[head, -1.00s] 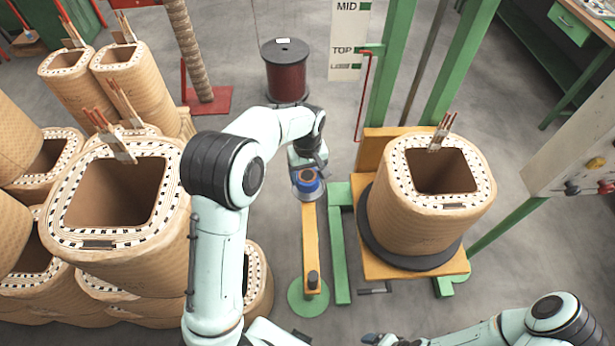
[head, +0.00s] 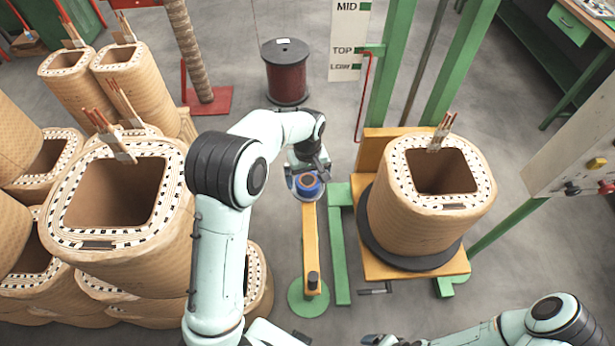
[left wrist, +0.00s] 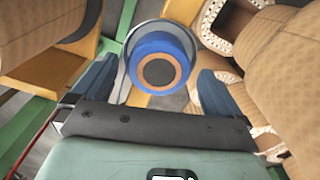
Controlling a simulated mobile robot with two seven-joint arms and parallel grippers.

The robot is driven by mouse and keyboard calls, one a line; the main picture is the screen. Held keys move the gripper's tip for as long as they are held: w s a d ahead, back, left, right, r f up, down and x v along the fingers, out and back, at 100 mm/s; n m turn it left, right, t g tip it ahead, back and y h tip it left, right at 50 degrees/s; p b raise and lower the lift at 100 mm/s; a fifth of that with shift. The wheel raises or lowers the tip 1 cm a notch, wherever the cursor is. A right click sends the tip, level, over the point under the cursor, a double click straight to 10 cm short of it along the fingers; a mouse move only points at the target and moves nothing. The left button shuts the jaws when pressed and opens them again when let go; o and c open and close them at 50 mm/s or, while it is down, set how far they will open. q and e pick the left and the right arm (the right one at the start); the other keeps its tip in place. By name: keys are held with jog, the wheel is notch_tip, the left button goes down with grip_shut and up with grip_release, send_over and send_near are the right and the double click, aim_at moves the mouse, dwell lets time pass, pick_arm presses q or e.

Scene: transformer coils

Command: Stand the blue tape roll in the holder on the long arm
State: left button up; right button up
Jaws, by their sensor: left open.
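The blue tape roll (head: 309,185) has a brown core and sits in the round grey holder (head: 306,198) at the far end of the long yellow arm (head: 309,240). In the left wrist view the roll (left wrist: 160,65) shows its core face towards the camera, with the grey rim of the holder (left wrist: 128,58) around it. My left gripper (head: 308,172) is at the roll in the head view. In the left wrist view its blue fingers (left wrist: 156,80) are apart, one on each side of the roll, with gaps visible. My right gripper (head: 380,340) is barely visible at the bottom edge.
A large wrapped coil (head: 418,225) stands on a dark disc on a yellow platform to the right. Several stacked coils (head: 75,262) fill the left side. A dark red wire spool (head: 286,75) stands behind. Green posts (head: 395,70) rise behind the platform.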

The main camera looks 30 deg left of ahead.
aim_at(307, 181)
pick_arm(q)
notch_tip(307, 181, up, 12)
jog(key=p, duration=0.1)
jog(key=shift+f, duration=0.25)
pick_arm(e)
jog(key=shift+w+r, duration=0.7)
jog(key=shift+r, duration=0.05)
pick_arm(q)
jog(key=shift+f, duration=0.1)
pick_arm(e)
jog(key=shift+s, duration=0.1)
